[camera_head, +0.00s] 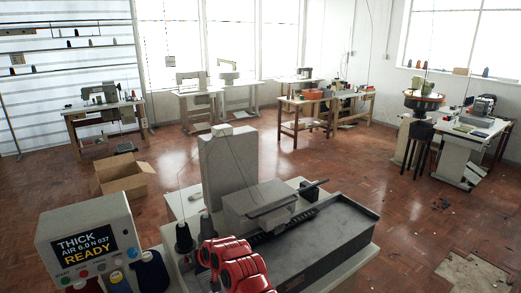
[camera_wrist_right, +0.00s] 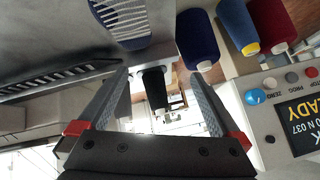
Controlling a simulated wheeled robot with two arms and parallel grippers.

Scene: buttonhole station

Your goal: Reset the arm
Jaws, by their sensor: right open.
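My right gripper (camera_wrist_right: 157,76) shows in the right wrist view with its two grey fingers spread wide apart. No object is held between them. A black thread cone (camera_wrist_right: 154,90) appears in the gap beyond the fingers; I cannot tell how far off it is. Red rounded parts stand at the bottom of the head view and hide some of the machine behind them; I cannot tell whether a gripper is among them. My left gripper is not in view.
The buttonhole machine (camera_head: 338,232) stands in front. The control box (camera_head: 60,230), reading THICK and READY, is at left, with a blue spool (camera_head: 150,272) beside it. Dark blue (camera_wrist_right: 197,40) and red (camera_wrist_right: 272,25) spools show in the wrist view. A cardboard box (camera_head: 127,183) lies on open floor.

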